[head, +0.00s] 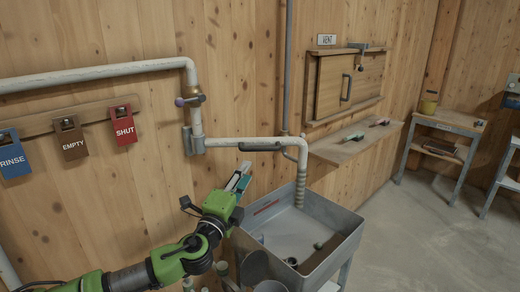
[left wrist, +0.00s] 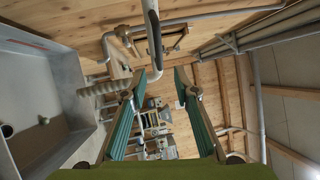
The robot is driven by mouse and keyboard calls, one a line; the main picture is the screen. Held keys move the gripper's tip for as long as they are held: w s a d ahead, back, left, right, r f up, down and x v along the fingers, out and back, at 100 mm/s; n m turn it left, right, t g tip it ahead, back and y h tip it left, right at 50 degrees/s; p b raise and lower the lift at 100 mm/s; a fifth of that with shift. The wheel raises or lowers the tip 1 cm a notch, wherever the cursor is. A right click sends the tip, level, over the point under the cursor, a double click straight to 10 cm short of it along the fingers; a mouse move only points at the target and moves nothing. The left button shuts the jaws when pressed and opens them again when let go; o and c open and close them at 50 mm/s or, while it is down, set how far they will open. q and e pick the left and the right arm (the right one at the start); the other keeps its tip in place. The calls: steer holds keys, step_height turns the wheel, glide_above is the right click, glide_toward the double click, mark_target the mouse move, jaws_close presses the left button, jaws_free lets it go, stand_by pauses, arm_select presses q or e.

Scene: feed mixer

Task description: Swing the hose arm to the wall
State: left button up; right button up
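The hose arm (head: 225,143) is a white pipe that runs out to the right from a grey hinge on the wall pipe, over the sink. It bends down into a ribbed hose end (head: 300,188), which also shows in the left wrist view (left wrist: 103,88). A dark grip handle (head: 260,148) sits along the arm. My left gripper (head: 241,176) is below the arm and handle, pointing up. In the left wrist view its teal fingers (left wrist: 157,82) are apart. A curved bar, seemingly the handle (left wrist: 153,35), shows beyond and between the fingertips; contact is not clear. My right gripper is out of view.
A grey sink (head: 345,215) stands below the arm, with a drain and a small green object inside. RINSE, EMPTY and SHUT tags (head: 124,124) hang on the left wall. A purple-knobbed valve (head: 190,100) sits above the hinge. A shelf (head: 355,142) is to the right.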

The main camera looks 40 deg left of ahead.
mark_target(260, 150)
arm_select(q)
steer(key=p+x, duration=0.2)
steer(key=x, duration=0.9)
steer(key=shift+w+a+p, duration=0.2)
steer(key=shift+a+p, duration=0.1)
steer(key=shift+x, duration=0.9)
steer(key=shift+f, duration=0.1)
jaws_close()
